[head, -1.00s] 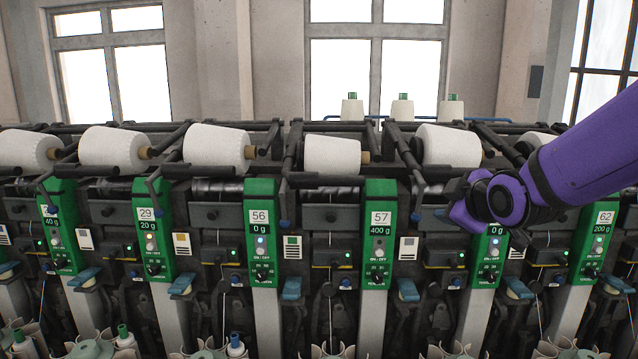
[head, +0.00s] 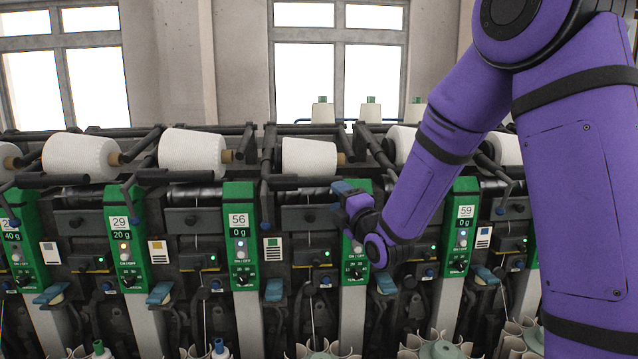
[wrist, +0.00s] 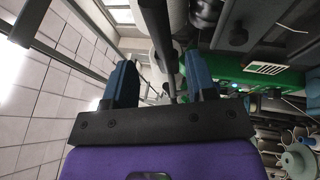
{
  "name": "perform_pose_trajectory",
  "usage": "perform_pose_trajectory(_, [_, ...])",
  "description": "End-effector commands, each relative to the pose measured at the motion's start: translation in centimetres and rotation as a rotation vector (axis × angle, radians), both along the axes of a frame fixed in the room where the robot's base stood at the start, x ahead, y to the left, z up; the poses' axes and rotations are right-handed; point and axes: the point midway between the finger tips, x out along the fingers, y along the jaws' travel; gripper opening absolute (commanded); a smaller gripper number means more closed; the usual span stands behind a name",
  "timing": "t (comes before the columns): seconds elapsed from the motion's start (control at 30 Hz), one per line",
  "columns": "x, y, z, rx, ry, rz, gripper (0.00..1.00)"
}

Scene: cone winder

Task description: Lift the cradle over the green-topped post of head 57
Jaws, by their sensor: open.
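Head 57's green-topped post (head: 355,272) stands between the panels marked 56 and 59; my gripper covers its number. A dark cradle arm (head: 376,150) slopes down above it, beside a white cone. My gripper (head: 343,187) is open, its blue fingertips at the top of this post. In the wrist view my gripper (wrist: 160,85) shows its two fingers apart, with a dark bar (wrist: 160,35) running between or behind them. I cannot tell whether they touch it. A green panel (wrist: 258,80) lies just right of the fingers there.
Post 56 (head: 240,240) stands to the left and post 59 (head: 463,230) to the right. A white cone (head: 308,157) lies just left of my gripper, with a dark horizontal bar (head: 300,182) below it. Cones with green tops (head: 370,110) stand behind.

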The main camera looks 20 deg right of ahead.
Motion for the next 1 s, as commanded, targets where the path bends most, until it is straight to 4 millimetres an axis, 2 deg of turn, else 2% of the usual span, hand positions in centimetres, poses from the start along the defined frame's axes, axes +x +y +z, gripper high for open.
perform_pose_trajectory(0.3, [5.4, 1.1, 1.3, 0.002, 0.0, 0.0, 0.52])
perform_pose_trajectory(0.5, [7.6, 1.6, 1.9, 0.002, 0.0, 0.001, 0.52])
perform_pose_trajectory(0.93, [8.3, 1.8, 2.1, 0.002, 0.001, 0.0, 0.52])
perform_pose_trajectory(1.0, [8.3, 1.8, 2.1, 0.002, 0.001, 0.0, 0.35])
